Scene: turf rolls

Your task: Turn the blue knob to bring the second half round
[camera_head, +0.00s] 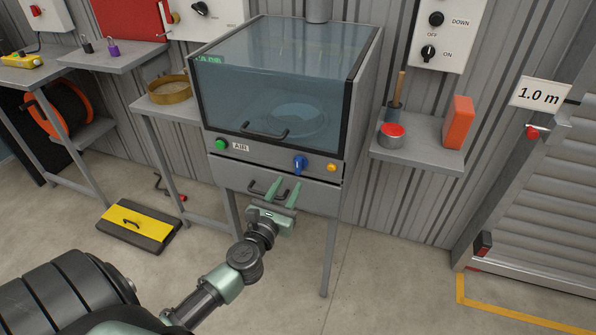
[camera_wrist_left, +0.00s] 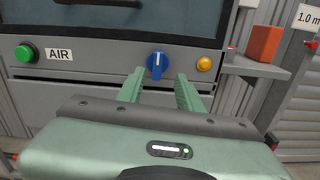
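The blue knob (camera_head: 300,165) is on the front panel of the glass-hooded cabinet (camera_head: 275,158), between the green button (camera_head: 222,144) and the amber button (camera_head: 331,167). In the left wrist view the knob (camera_wrist_left: 156,65) stands with its white mark upright. My left gripper (camera_head: 283,190) is open, its two green fingers apart and empty. It is below and in front of the knob in the head view. In the left wrist view the knob shows beyond the fingertips (camera_wrist_left: 160,85), between them and nearer the left one. My right gripper is not in view.
The cabinet's hood is shut, with a handle (camera_head: 264,131) on its front. A drawer handle (camera_head: 266,191) is below the panel, close to my left gripper. A shelf (camera_head: 416,142) with a red-topped tin and an orange block is at the right. A yellow-topped box (camera_head: 139,222) lies on the floor.

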